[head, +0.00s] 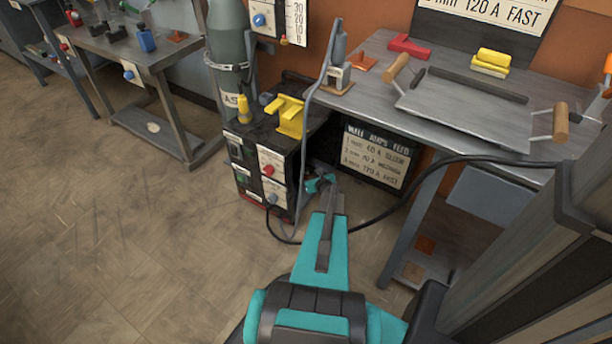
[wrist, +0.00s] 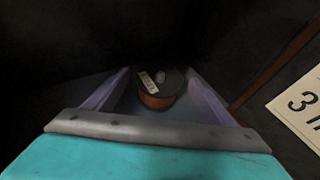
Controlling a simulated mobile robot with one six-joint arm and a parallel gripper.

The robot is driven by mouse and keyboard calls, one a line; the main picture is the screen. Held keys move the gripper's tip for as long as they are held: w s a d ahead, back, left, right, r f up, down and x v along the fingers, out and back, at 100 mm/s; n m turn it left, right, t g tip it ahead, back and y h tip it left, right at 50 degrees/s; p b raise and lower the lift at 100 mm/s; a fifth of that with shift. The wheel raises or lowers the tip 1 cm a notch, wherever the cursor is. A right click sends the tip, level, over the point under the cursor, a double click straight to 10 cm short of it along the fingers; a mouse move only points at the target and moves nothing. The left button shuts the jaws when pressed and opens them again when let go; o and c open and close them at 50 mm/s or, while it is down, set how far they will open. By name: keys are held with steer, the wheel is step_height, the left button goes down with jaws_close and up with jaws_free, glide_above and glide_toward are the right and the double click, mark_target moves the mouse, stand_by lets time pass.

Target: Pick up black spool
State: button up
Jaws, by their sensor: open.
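The black spool (wrist: 172,82) shows in the wrist view, near the middle. It has a dark round top, a pale label and a copper-orange band around its side. My gripper (wrist: 160,100) is open, with one finger on each side of the spool in the picture. The spool lies ahead of the fingers; the dark view does not show whether they touch it. In the head view my gripper (head: 320,183) reaches low beside the black welding machine, under the bench. The spool is hidden in the head view.
The welding machine (head: 268,165) stands just left of my gripper, with a cable around it. The metal bench (head: 440,110) is overhead to the right, and a sign (head: 376,158) is beneath it. Floor at left is clear.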

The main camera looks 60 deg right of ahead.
steer(key=shift+x, duration=1.15)
steer(key=c, duration=1.4)
